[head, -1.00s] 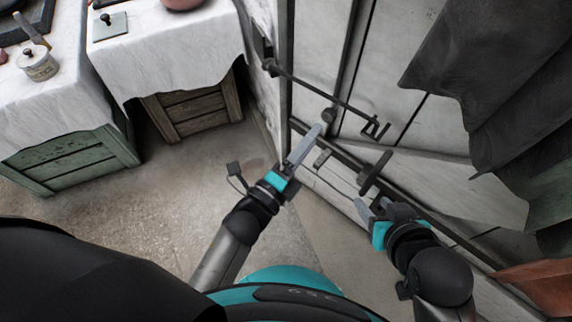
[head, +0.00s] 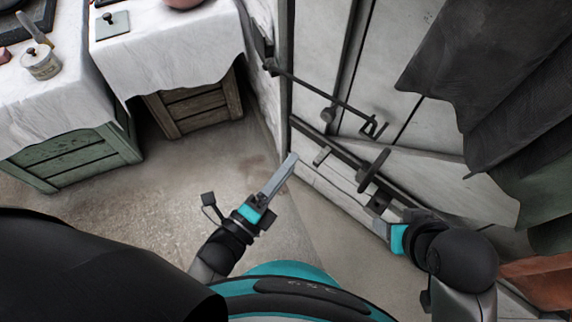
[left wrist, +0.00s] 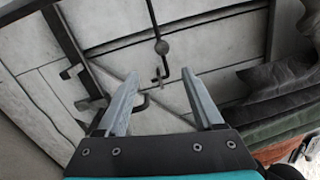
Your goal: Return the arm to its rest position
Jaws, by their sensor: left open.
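My left gripper (head: 279,176) is in the lower middle of the head view, over the bare floor and apart from the panelled door. In the left wrist view its two fingers (left wrist: 161,103) are spread, with nothing between them. My right gripper (head: 376,217) is low on the right in the head view, close to the door's lower part. Its fingers are seen at a steep angle, so I cannot tell whether they are open.
The pale panelled door (head: 415,75) has dark metal bars and a long rod (head: 320,92). Grey cloth (head: 500,80) hangs at right. Cloth-covered tables (head: 165,55) with crates (head: 75,160) beneath stand at left. The floor (head: 165,185) between is clear.

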